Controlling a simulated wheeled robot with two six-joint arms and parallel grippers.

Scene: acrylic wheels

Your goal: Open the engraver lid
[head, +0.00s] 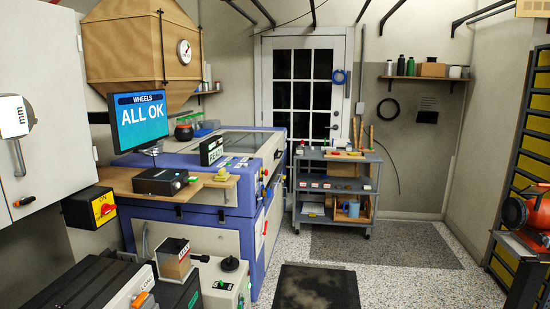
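The engraver (210,213) is a large blue and pale grey machine left of the middle, against the left wall. Its lid (250,141), with a dark flat window, lies level on top and looks shut. A small sign reading READY (212,150) stands at the lid's near left. Buttons (264,173) sit on the engraver's right-hand face. Neither of my grippers is in view.
A monitor reading ALL OK (139,120) and a black box (160,181) are by a wooden shelf (122,180) at the engraver's near side. A grey cart (338,187) stands beyond it. A dark mat (318,290) lies on open floor at its right.

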